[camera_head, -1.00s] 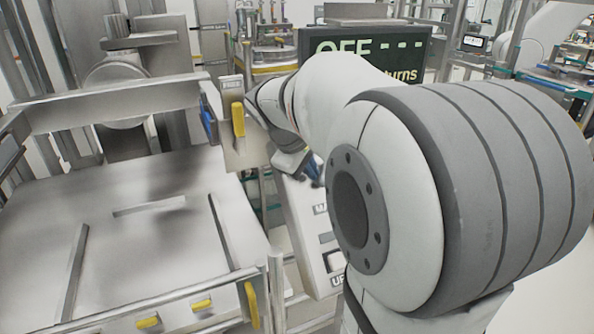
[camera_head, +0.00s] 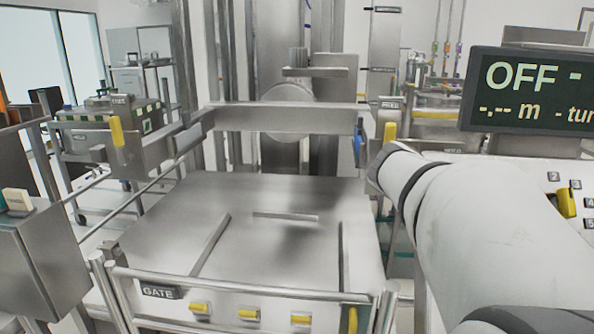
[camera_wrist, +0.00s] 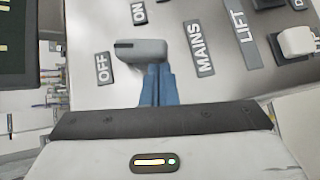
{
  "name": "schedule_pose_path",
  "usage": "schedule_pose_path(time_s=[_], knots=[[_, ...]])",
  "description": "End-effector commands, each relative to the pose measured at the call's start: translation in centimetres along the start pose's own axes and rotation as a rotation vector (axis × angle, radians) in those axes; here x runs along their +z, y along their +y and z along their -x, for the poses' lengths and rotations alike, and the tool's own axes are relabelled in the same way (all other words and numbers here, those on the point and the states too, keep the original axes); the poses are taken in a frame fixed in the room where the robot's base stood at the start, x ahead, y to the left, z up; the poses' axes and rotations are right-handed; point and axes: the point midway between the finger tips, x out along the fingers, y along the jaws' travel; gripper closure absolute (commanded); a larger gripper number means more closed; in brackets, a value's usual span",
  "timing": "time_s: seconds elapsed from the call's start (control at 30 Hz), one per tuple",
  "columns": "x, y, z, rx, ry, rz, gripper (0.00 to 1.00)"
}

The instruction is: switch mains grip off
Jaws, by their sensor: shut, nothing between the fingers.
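The mains grip (camera_wrist: 140,50) is a grey bar with a dark mark at its left end, on a pale panel in the wrist view. Its marked end lies close to the OFF plate (camera_wrist: 103,68); the ON plate (camera_wrist: 138,12) is above it. The MAINS plate (camera_wrist: 199,48) is to its right. My gripper (camera_wrist: 158,72) has blue fingers, shut together and empty, with the tips at the grip's lower right edge. I cannot tell whether they touch it. In the head view my arm hides the gripper and grip. The display (camera_head: 530,90) reads OFF.
A LIFT plate (camera_wrist: 238,38) and a white square button (camera_wrist: 296,41) are right of MAINS. In the head view a steel platform (camera_head: 150,235) with a GATE rail (camera_head: 240,290) fills the middle. A control box (camera_head: 40,260) stands at left. A yellow handle (camera_head: 566,203) is at right.

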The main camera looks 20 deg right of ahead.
Motion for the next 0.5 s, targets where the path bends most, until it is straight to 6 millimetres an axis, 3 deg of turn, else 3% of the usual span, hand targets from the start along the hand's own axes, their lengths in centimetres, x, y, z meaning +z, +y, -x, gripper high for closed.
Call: schedule_pose_path(time_s=[0.5], knots=[[1.7,1.0,-1.3,-0.002,-0.014,-0.008,1.0]])
